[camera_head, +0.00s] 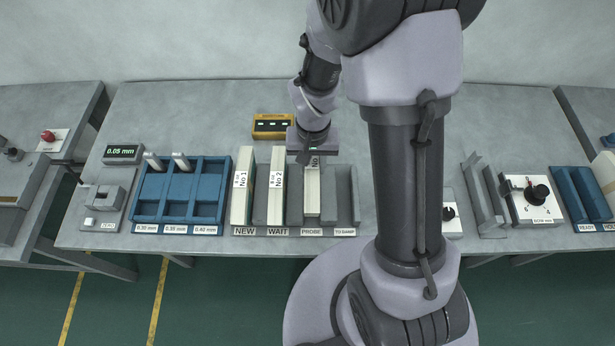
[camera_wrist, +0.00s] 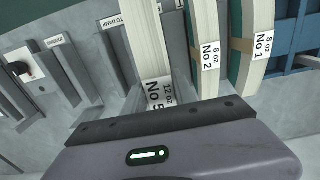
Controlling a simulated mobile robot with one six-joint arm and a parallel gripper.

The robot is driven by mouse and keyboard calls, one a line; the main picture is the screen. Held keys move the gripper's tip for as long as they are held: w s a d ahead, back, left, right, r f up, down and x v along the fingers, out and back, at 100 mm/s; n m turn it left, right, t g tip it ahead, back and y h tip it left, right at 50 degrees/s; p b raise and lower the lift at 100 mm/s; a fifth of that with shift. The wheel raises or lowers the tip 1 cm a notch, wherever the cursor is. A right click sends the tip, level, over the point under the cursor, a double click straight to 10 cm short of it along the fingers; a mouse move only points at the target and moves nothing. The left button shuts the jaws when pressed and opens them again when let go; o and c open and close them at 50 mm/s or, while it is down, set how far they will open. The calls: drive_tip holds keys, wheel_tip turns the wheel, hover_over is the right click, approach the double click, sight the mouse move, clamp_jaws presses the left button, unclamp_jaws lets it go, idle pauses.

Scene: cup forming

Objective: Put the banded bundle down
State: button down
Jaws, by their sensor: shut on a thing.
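My gripper (camera_head: 313,152) is shut on the far end of a pale banded bundle (camera_head: 312,192), which lines up with the rack slot marked PROBE. In the wrist view the held bundle (camera_wrist: 154,40) carries a white label reading 12 oz No 5, close to the jaws. I cannot tell whether its underside rests on the slot floor. The slotted grey rack (camera_head: 262,231) holds bundle No 1 (camera_head: 242,205) in NEW and bundle No 2 (camera_head: 276,205) in WAIT. The TO DAMP slot (camera_head: 343,208) to the right is empty. The fingertips are mostly hidden.
A blue tray (camera_head: 147,210) with several thickness-marked compartments stands left of the rack. A grey gauge with a 0.05 mm display (camera_head: 122,153) is far left. A dial unit (camera_head: 532,200) stands at right.

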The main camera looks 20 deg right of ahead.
wheel_tip(320, 180, down, 7)
drive_tip(key=shift+s+r+b, duration=0.15)
drive_tip(key=shift+b, duration=0.55)
drive_tip(key=shift+f, duration=0.2)
drive_tip(key=c, duration=1)
unclamp_jaws()
